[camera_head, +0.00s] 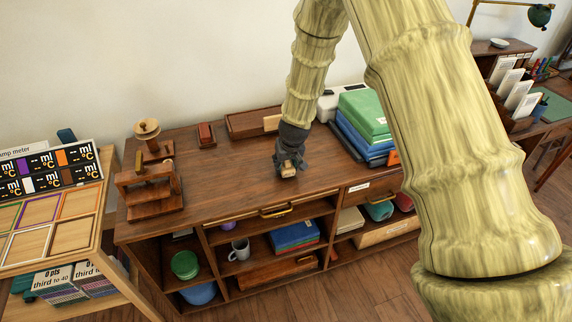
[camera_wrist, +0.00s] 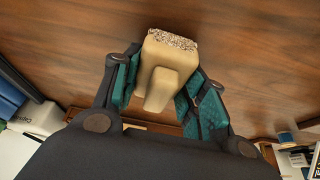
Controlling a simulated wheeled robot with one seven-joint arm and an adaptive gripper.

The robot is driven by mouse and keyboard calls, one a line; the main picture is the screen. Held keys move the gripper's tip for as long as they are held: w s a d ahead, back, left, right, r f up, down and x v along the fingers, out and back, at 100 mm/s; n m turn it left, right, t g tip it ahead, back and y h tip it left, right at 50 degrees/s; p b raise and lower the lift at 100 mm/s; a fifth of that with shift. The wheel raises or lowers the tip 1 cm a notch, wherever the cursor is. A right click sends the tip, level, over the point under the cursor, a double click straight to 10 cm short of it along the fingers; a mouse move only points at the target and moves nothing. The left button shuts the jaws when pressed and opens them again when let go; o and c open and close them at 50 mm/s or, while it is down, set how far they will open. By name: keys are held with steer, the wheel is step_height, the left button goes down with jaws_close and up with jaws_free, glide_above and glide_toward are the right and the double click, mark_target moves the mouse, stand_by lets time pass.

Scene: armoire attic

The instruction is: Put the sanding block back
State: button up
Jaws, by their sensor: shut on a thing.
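The sanding block (camera_wrist: 158,63) is tan, with a stepped body and a speckled gritty face at its far end. It sits between the teal-padded fingers of my gripper (camera_wrist: 166,78), which is shut on it. In the head view my gripper (camera_head: 289,161) points down over the middle of the wooden cabinet top (camera_head: 235,170), with the light end of the block showing below the fingers. I cannot tell whether the block touches the wood.
A shallow wooden tray (camera_head: 243,126) with a pale piece in it lies behind my gripper. A red block (camera_head: 206,132) stands to its left. Wooden devices (camera_head: 150,190) are at the left end. Green and blue cases (camera_head: 364,118) stand at the right. The front middle is clear.

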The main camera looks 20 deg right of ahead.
steer(key=shift+d+f+p, duration=0.1)
steer(key=shift+f+p, duration=0.2)
steer(key=shift+f, duration=0.25)
steer(key=shift+s+f, duration=0.15)
steer(key=shift+f, duration=0.4)
steer(key=o, duration=1.2)
steer(key=shift+f, duration=0.15)
steer(key=shift+f+b, duration=0.15)
steer(key=shift+b, duration=0.15)
steer(key=shift+r, duration=0.3)
